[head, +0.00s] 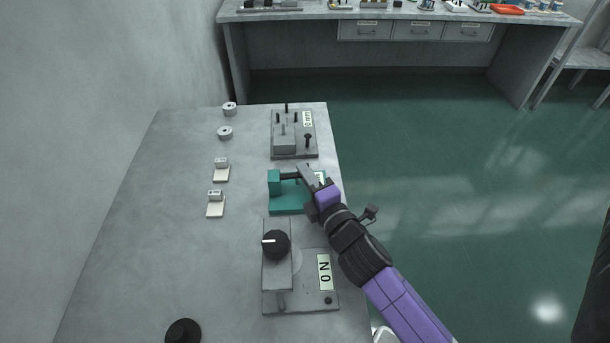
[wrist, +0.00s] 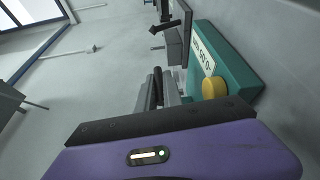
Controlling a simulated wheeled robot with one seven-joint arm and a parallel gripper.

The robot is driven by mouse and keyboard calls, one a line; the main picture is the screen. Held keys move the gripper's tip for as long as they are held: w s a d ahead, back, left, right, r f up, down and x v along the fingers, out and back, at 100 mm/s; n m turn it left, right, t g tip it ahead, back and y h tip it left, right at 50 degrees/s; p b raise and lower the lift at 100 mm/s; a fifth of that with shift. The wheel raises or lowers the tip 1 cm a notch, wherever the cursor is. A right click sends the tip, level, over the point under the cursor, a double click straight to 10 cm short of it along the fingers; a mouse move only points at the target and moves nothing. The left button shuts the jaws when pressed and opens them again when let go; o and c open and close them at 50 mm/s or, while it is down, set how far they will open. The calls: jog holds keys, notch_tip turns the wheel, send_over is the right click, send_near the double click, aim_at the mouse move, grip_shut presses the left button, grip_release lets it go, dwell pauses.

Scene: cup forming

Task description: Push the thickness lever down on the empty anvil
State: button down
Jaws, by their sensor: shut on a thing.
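The thickness gauge has a teal base and post (head: 275,184) and stands mid-right on the grey bench; its teal body (wrist: 232,68) and a yellow knob (wrist: 214,88) also show in the wrist view. Its dark lever (head: 290,176) runs from the post rightward to my gripper (head: 306,178), roughly level. My gripper is shut on the lever, with its fingers over the gauge; the dark lever (wrist: 157,88) also shows in the wrist view. The anvil is hidden behind my gripper, so I cannot tell what lies on it.
A grey fixture with upright pins (head: 292,135) stands behind the gauge. A grey box with a black knob (head: 276,244) stands in front. Small cards with blocks (head: 216,205) and two rings (head: 225,132) lie left. The bench middle-left is clear.

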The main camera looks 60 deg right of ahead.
jog(key=c, duration=1.5)
grip_release()
jog(key=b+v, duration=0.1)
jog(key=v, duration=0.5)
jog(key=shift+s+f+b, duration=0.15)
jog(key=shift+s+b, duration=0.05)
jog(key=shift+b, duration=0.1)
jog(key=shift+v, duration=0.75)
jog(key=shift+w+a, duration=0.1)
jog(key=shift+c, duration=0.3)
